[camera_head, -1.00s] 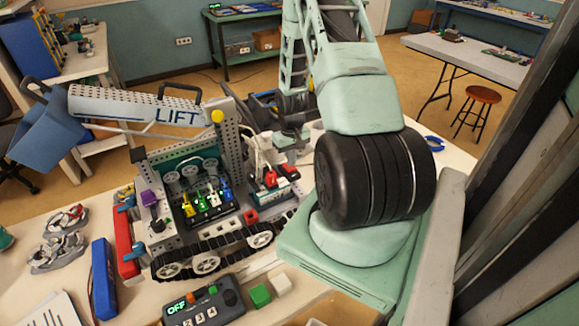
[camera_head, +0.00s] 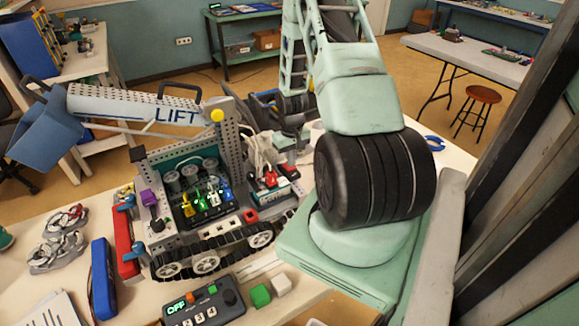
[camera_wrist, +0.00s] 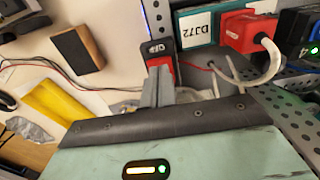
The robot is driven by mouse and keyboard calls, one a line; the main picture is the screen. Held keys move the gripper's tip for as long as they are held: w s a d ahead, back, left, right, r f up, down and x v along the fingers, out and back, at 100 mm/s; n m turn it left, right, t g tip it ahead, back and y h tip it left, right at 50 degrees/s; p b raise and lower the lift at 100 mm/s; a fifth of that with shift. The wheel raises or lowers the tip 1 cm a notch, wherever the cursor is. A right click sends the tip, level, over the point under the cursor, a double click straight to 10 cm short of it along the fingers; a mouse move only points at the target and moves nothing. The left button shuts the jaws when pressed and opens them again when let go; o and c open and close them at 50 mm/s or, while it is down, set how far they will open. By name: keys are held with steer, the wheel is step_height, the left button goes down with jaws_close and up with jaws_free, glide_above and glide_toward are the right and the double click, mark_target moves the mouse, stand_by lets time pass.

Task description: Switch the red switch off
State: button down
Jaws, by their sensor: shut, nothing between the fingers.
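The red switch (camera_wrist: 152,64) is in the upper middle of the wrist view, at the end of a teal power strip (camera_wrist: 196,28) labelled "DJ72". Its dark end reads "OFF"; the red part is partly hidden behind my fingers, so I cannot tell its rocker position. My gripper (camera_wrist: 157,76) is shut and empty, with its fingertips over or against the red part; contact is unclear.
A red plug (camera_wrist: 246,32) with a white cable sits beside the switch. A grey perforated, tracked lift model (camera_head: 200,240) stands close to the left. A control box (camera_head: 203,308) showing "OFF" lies in front.

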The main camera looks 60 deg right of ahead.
steer(key=shift+f+b, duration=0.5)
steer(key=shift+f, duration=0.3)
steer(key=shift+r, duration=0.15)
steer(key=shift+r+p, duration=2.65)
steer(key=shift+r, duration=0.8)
